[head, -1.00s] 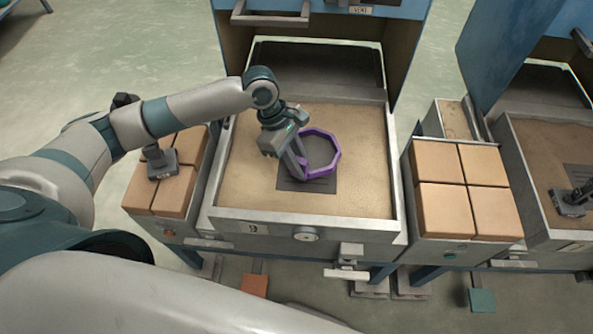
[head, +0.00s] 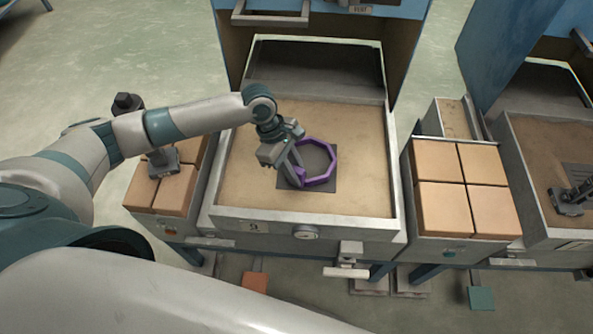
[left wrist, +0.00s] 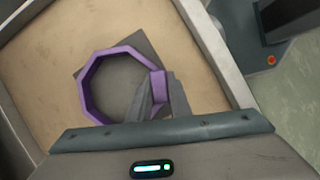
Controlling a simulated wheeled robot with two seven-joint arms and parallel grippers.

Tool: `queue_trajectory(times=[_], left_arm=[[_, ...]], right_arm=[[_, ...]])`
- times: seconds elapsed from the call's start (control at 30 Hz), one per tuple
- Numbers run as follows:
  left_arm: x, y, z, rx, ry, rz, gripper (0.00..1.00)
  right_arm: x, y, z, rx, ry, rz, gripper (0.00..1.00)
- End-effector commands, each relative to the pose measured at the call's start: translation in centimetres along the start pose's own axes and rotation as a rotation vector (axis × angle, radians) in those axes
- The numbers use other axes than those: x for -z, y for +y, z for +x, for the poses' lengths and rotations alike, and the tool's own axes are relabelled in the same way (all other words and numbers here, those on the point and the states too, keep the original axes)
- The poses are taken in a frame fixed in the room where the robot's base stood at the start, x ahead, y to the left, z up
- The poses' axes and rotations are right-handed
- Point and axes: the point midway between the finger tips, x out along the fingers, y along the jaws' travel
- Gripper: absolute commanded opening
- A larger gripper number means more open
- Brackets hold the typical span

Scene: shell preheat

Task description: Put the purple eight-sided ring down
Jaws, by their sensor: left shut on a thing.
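The purple eight-sided ring (head: 333,163) is over the dark square plate (head: 283,184) in the sand-filled tray (head: 360,206). My left gripper (head: 297,177) is shut on the ring's near left side. In the left wrist view, the ring (left wrist: 86,87) is level over the dark plate (left wrist: 145,47), and the fingers of my left gripper (left wrist: 158,100) straddle its right side. The ring sits mostly within the plate's outline, reaching past its far edge in the head view. I cannot tell whether the ring touches the plate. My right gripper is out of view.
Tan blocks stand left (head: 175,198) and right (head: 440,208) of the tray, with a grey device (head: 163,161) on the left ones. A blue housing with an open front (head: 310,65) rises behind. Sand right of the ring is clear.

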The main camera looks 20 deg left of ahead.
Motion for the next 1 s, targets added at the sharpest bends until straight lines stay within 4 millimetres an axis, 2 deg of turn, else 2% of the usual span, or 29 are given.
queue_trajectory(times=[0.17, 0.4, 0.43, 0.5, 1.0], left_arm=[[-0.1, 0.1, -0.1, -0.001, -0.001, 0.0, 0.0], [0.0, 0.1, 0.1, -0.001, -0.001, 0.0, 0.0], [0.0, 0.0, 0.1, 0.0, -0.001, -0.001, 0.22], [0.0, 0.0, 0.1, 0.0, -0.001, 0.0, 0.36], [0.0, 0.0, -0.3, -0.001, 0.0, 0.0, 0.36]], right_arm=[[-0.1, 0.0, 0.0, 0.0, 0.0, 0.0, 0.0], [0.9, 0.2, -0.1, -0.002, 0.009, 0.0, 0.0], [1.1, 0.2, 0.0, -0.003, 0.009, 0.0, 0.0], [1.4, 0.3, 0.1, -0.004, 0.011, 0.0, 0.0], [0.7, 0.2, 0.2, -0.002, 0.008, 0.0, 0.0]])
